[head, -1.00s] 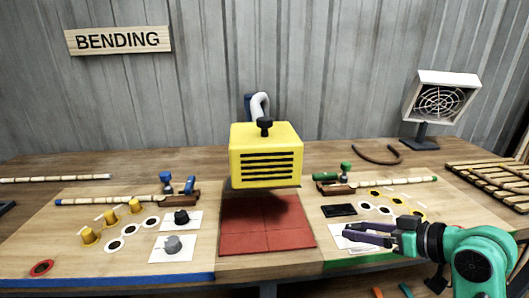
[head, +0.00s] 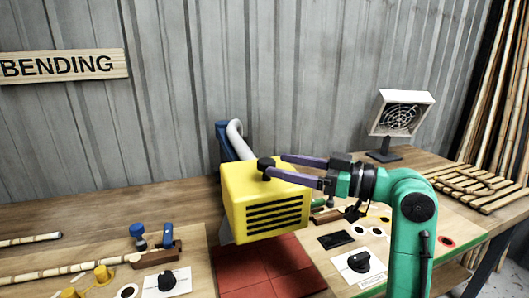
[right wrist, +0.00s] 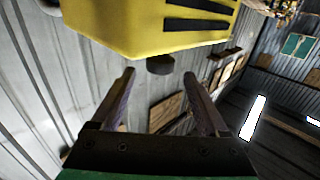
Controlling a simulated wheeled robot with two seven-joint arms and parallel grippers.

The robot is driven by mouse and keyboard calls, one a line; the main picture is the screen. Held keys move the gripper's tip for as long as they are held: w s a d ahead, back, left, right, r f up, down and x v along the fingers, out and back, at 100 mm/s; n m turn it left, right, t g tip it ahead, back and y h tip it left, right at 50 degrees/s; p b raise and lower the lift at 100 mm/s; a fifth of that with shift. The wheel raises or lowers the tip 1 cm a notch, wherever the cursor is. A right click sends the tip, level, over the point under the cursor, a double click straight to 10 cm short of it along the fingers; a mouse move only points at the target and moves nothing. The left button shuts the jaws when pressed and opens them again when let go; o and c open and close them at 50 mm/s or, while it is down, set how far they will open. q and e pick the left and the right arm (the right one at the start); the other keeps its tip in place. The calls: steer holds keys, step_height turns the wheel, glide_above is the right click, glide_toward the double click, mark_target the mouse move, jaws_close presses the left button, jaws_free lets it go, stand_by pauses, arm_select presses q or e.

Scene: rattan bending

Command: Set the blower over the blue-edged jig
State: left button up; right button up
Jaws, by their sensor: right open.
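The yellow blower (head: 265,212) with black slots hangs over the red tiled mat (head: 265,268) at the middle of the bench, on a white and blue arm (head: 236,140) behind it. A black knob (head: 265,164) stands on its top. My right gripper (head: 276,167) is open, reaching in from the right, with its fingertips by the knob. In the right wrist view the knob (right wrist: 160,65) lies between the fingertip lines, at or just beyond the tips; contact is unclear. My left gripper is out of view.
A cane (head: 75,268) runs along the left jig. A black dial (head: 166,281) on a white card sits before it. At right are another dial (head: 358,262), a dark flat panel (head: 335,240), a fan (head: 400,116) and a slatted rack (head: 475,187).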

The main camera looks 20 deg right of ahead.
mark_target(266, 160)
steer(key=p+x, duration=0.1)
steer(key=x, duration=0.3)
steer(key=shift+w+a, duration=0.35)
steer(key=c, duration=0.9)
jaws_close()
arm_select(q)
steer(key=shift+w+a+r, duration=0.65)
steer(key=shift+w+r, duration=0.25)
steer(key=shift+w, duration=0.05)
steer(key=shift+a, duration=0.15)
arm_select(e)
steer(key=shift+f, duration=0.1)
